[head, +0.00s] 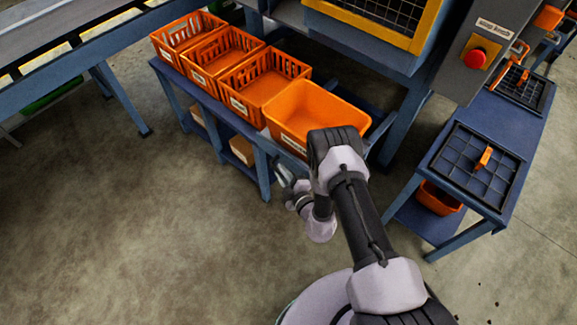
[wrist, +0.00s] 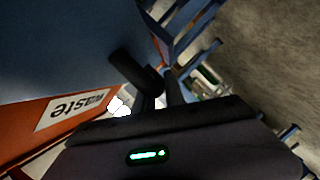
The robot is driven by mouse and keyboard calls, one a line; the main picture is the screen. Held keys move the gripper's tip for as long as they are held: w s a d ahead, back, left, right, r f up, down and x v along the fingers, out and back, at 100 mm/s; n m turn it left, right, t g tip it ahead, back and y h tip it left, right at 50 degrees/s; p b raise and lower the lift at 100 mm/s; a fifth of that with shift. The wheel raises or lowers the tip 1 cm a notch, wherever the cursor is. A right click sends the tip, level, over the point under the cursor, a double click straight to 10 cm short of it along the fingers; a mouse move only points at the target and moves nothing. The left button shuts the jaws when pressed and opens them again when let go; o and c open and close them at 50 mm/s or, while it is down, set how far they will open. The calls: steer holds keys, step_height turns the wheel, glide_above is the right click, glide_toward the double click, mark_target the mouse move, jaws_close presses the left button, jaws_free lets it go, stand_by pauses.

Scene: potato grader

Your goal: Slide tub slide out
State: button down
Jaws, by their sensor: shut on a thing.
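The wide orange tub (head: 312,110) sits at the right end of the row, with a white label on its front. In the wrist view, an orange front with the "waste" label (wrist: 73,108) is close to my gripper. My gripper (head: 284,178) is low in front of this tub, partly behind my arm. In the wrist view its dark fingers (wrist: 155,85) are shut on what appears to be the front of the tub slide. The gripped part is mostly hidden, and I cannot see how far the slide is out.
Several slotted orange crates (head: 222,58) stand left of the tub on a blue bench. A blue side table with a black grid tray (head: 470,178) is at right. The floor at left is clear.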

steer(key=shift+s+a+f, duration=0.1)
steer(key=shift+s+a, duration=0.45)
steer(key=shift+s, duration=0.15)
steer(key=shift+s+a, duration=0.5)
steer(key=shift+s, duration=0.2)
steer(key=c, duration=1.4)
jaws_free()
steer(key=shift+s+a, duration=0.1)
